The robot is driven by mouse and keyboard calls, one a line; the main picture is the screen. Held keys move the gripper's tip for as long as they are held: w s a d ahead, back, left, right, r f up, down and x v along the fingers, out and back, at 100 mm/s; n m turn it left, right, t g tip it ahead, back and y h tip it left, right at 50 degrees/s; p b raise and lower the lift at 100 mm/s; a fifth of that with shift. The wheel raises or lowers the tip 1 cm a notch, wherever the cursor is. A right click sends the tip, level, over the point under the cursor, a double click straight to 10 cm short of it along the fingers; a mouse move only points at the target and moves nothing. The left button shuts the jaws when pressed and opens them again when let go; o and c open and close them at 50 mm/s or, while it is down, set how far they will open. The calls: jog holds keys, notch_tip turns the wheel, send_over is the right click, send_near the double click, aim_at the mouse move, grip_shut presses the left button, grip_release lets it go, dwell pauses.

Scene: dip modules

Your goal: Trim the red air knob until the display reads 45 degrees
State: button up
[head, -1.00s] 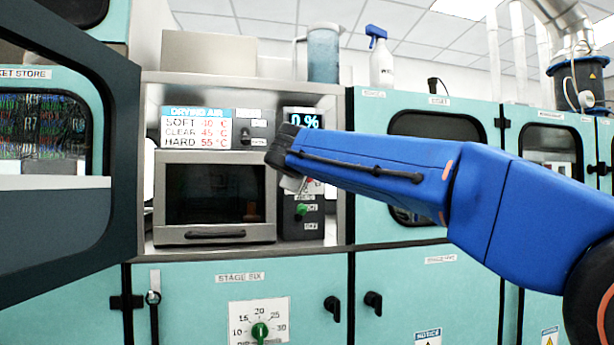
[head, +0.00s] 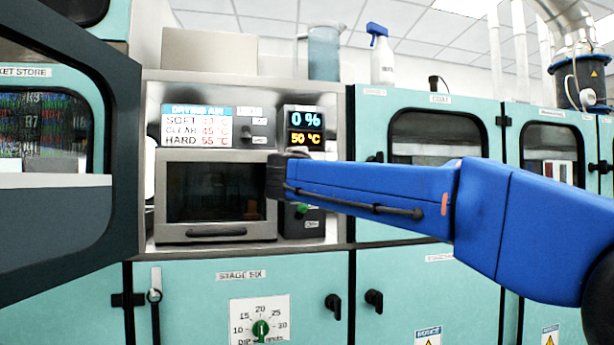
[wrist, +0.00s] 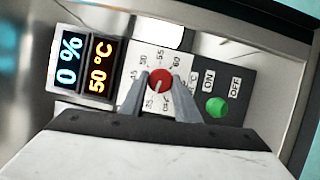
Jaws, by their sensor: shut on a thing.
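The red air knob (wrist: 160,80) sits on a printed dial in the wrist view, between the two fingers of my gripper (wrist: 161,88). My fingers are shut on the knob. The temperature display (wrist: 98,67) reads 50 °C in yellow; in the head view (head: 306,139) it also reads 50 °C. Beside it a blue readout (wrist: 67,63) shows 0 %. In the head view my blue arm hides the knob and my fingertips.
A green button (wrist: 216,107) with ON and OFF labels is close beside my fingers. A drying-air chart (head: 197,128) lists SOFT, CLEAR 45 °C and HARD 55 °C. The oven door (head: 216,194) is shut. A dark open door frame (head: 120,150) stands at the left.

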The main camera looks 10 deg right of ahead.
jog(key=o, duration=1)
jog(key=shift+o, duration=0.2)
jog(key=shift+s, duration=0.1)
jog(key=v, duration=1.7)
jog(key=shift+a, duration=0.2)
jog(key=shift+f, duration=0.1)
